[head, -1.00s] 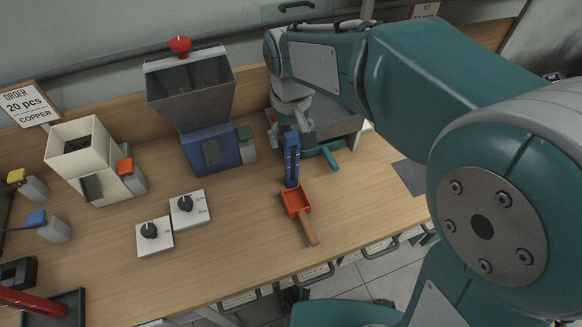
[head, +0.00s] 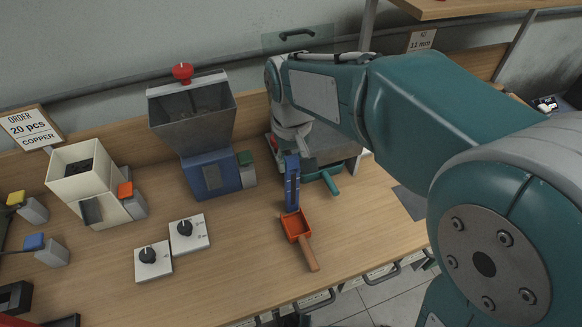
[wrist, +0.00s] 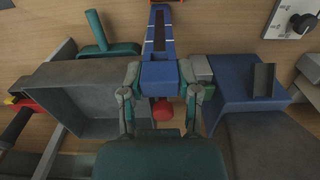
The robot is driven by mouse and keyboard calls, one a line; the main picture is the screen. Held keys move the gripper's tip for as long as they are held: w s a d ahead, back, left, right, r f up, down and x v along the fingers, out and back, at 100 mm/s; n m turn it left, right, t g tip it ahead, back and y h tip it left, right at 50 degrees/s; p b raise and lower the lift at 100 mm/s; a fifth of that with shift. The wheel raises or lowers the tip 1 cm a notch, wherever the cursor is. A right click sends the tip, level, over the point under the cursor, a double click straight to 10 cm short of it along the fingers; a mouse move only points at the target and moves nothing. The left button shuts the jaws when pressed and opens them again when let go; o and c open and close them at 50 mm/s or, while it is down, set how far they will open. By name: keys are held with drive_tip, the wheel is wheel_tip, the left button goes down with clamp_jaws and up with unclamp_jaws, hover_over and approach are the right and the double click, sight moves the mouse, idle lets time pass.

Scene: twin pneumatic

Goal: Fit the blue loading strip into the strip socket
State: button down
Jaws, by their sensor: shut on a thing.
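The blue loading strip (head: 292,188) is long, with a dark slot and pale marks. In the head view it hangs upright-looking beside the teal-based machine, its lower end in line with the orange scoop. In the wrist view the strip (wrist: 160,40) points up the picture from the blue block at its near end. My gripper (wrist: 160,80) is shut on that block, with one finger on each side. In the head view my gripper is mostly hidden by my own arm. I cannot pick out the strip socket for certain in either view.
The blue hopper machine (head: 211,176) stands left of the strip. The teal-based machine with a grey tray (head: 338,150) is close on the right. An orange scoop (head: 297,227) lies in front. Two white dial boxes (head: 189,233) sit at front left. Bare table lies between them and the scoop.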

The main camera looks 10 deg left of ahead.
wheel_tip(320, 180, up, 3)
drive_tip(key=shift+f, duration=0.15)
drive_tip(key=s+d+r, duration=0.7)
drive_tip(key=s+r, duration=0.2)
drive_tip(key=s, duration=0.3)
drive_tip(key=shift+d+r, duration=0.25)
drive_tip(key=shift+r, duration=0.1)
drive_tip(key=shift+s, duration=0.1)
